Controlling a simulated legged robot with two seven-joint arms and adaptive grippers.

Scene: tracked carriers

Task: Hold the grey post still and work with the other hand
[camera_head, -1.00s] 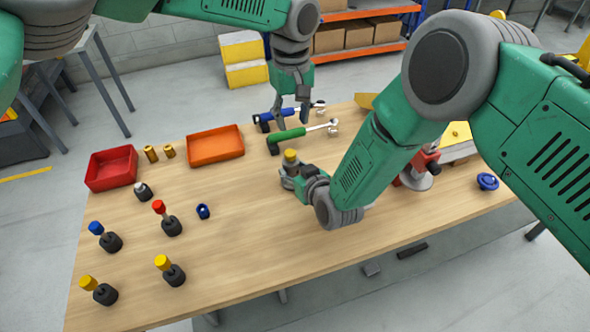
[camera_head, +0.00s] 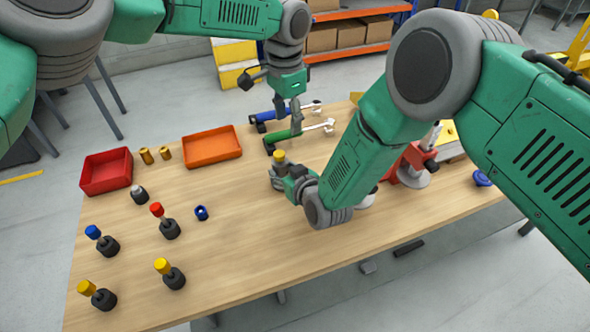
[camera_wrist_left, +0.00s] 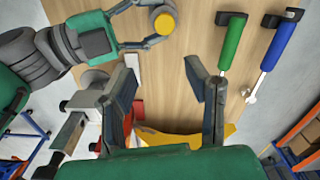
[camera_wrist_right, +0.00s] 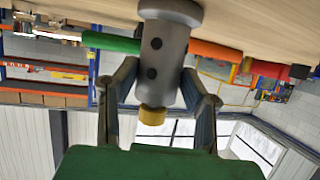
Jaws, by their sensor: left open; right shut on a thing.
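The grey post (camera_wrist_right: 165,45) has dark holes in its side and a yellow top (camera_head: 279,155). My right gripper (camera_wrist_right: 160,75) is shut on the post, with a finger on each side. In the head view my right gripper (camera_head: 284,177) partly hides the post. My left gripper (camera_head: 296,118) is open and empty, pointing down near two wrenches. One wrench has a green handle (camera_wrist_left: 232,45), the other a blue handle (camera_wrist_left: 280,45). In the left wrist view the wrenches lie to the right of my open left fingers (camera_wrist_left: 163,80), and the yellow top (camera_wrist_left: 164,20) is ahead.
A red tray (camera_head: 106,187) and an orange tray (camera_head: 212,158) stand at the back left, with brass pieces (camera_head: 146,156) between them. A red device (camera_head: 408,165) is at right. The front middle is clear.

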